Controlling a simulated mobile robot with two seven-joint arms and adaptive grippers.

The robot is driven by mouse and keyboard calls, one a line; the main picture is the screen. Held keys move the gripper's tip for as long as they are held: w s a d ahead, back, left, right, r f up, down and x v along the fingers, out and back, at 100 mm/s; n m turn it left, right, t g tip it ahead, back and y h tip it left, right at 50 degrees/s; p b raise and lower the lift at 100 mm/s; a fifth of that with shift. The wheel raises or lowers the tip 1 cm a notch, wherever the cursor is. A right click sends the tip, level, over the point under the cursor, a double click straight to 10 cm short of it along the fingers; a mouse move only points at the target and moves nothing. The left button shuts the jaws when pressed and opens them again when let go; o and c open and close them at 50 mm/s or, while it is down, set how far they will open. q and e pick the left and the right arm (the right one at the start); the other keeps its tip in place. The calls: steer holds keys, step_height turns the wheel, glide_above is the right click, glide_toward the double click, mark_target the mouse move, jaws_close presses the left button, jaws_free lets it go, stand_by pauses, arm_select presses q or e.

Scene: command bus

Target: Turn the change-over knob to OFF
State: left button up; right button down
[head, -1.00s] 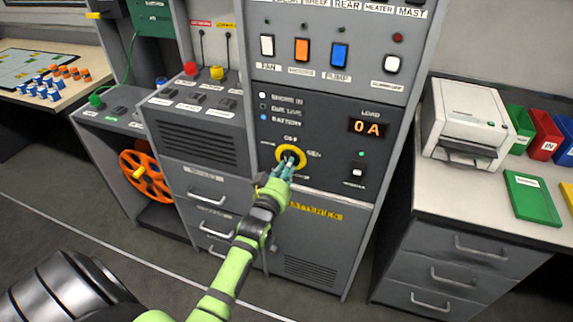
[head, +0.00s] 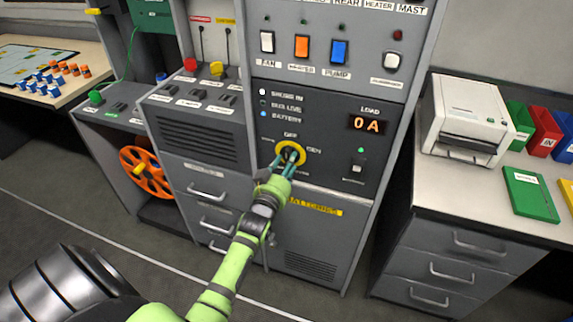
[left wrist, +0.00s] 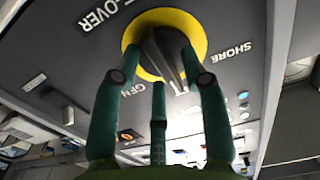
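The change-over knob (head: 290,152) is a dark bar handle on a yellow disc, low on the grey panel. OFF is printed above it and GEN to its right. In the left wrist view the knob (left wrist: 165,48) shows close up, with GEN at left and SHORE at right. Its bar runs roughly top to bottom, slightly tilted, its lower end near a partly hidden white mark. My left gripper (head: 286,163) has its teal fingers spread at the knob. In the left wrist view the gripper (left wrist: 160,80) has fingertips either side of the bar, with a gap at left.
Above the knob are rocker switches (head: 302,46) and a load display (head: 369,123) reading 0 A. Grey drawers (head: 208,192) stand at lower left of the panel. A printer (head: 465,120) and coloured folders stand on the right counter. The floor in front is clear.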

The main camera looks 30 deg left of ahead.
arm_select(q)
steer(key=shift+s, duration=0.15)
steer(key=v, duration=1.1)
steer(key=shift+s, duration=0.4)
steer(key=shift+f, duration=0.1)
